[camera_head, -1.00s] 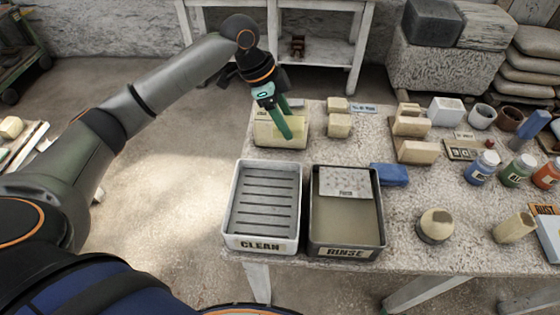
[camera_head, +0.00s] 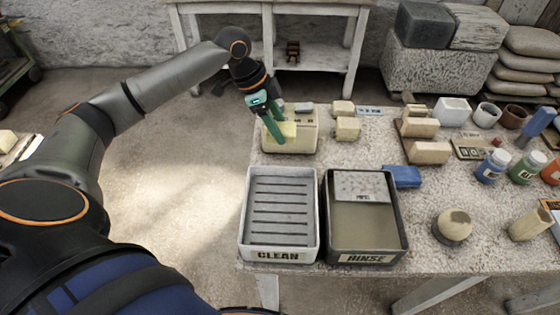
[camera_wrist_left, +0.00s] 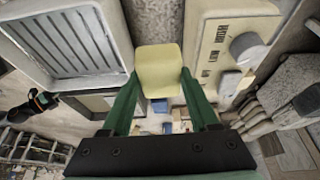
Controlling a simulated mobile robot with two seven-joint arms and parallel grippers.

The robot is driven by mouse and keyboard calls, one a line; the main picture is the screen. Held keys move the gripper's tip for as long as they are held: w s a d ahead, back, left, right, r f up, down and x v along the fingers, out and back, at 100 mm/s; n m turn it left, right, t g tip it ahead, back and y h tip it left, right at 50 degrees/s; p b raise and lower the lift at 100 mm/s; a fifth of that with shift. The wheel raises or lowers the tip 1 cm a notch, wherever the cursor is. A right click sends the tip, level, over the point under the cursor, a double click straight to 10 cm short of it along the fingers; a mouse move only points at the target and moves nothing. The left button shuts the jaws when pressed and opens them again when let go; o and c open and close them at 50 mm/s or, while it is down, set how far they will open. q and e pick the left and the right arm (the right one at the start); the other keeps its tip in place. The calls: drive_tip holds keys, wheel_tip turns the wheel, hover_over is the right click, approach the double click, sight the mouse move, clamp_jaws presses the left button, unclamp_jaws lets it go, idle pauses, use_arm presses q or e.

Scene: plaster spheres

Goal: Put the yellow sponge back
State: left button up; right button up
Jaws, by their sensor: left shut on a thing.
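My left gripper (camera_head: 276,138) is shut on the yellow sponge (camera_head: 284,131), which shows between the green fingers. The sponge also shows pale yellow between the fingertips in the left wrist view (camera_wrist_left: 158,70). In the head view they are in front of or over the cream box (camera_head: 303,144) at the table's back left corner; I cannot tell whether they touch it. In the wrist view this box, with lettering and a grey knob, is right of the sponge. The slatted CLEAN tray (camera_head: 246,217) is nearer in the head view, and left of the sponge in the wrist view.
The RINSE tray (camera_head: 335,220) stands beside the CLEAN tray. A blue block (camera_head: 402,177) lies behind it to the right. Small cream blocks (camera_head: 347,128) stand right of the cream box. Paint jars (camera_head: 490,167) and a round pale piece (camera_head: 453,226) are farther right.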

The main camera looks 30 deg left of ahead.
use_arm(q)
wheel_tip(320, 180, down, 12)
drive_tip(key=shift+f, duration=0.15)
idle(0.3)
drive_tip(key=shift+f, duration=0.1)
drive_tip(key=o, duration=0.9)
drive_tip(key=v, duration=1.2)
drive_tip(key=shift+s, duration=0.15)
